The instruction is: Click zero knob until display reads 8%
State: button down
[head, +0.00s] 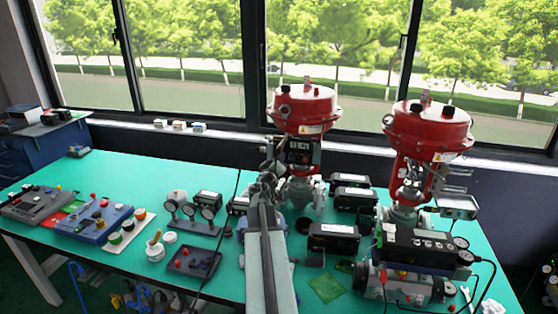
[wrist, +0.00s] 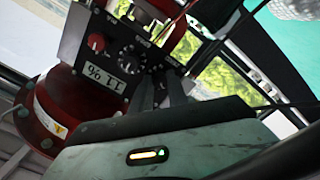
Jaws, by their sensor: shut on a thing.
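The positioner, a black box (head: 298,152) with knobs and a small display, sits under the red actuator of the left valve. In the wrist view its panel (wrist: 75,45) appears upside down. It has a red knob (wrist: 96,42), a round black dial (wrist: 130,59) and a white display (wrist: 124,63). The display seems to show two digits like 11 and a percent sign, hard to read. My gripper (wrist: 160,75) is at the panel beside the dial, its dark fingers shut on a small knob they mostly hide. I cannot read the knob's label. My gripper also shows in the head view (head: 268,168).
A second red valve (head: 430,130) stands to the right. Several black instrument boxes (head: 333,238) surround the left valve on the green table (head: 130,175). Gauges (head: 190,210) and control panels (head: 92,218) lie left. A thin cable (head: 228,205) hangs near my arm.

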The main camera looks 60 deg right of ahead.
jog(key=shift+a+n, duration=0.1)
jog(key=shift+n, duration=0.3)
jog(key=c, duration=1.6)
grip_release()
jog(key=shift+o, duration=0.2)
jog(key=v, duration=0.7)
jog(key=shift+a, duration=0.35)
jog(key=shift+s, duration=0.15)
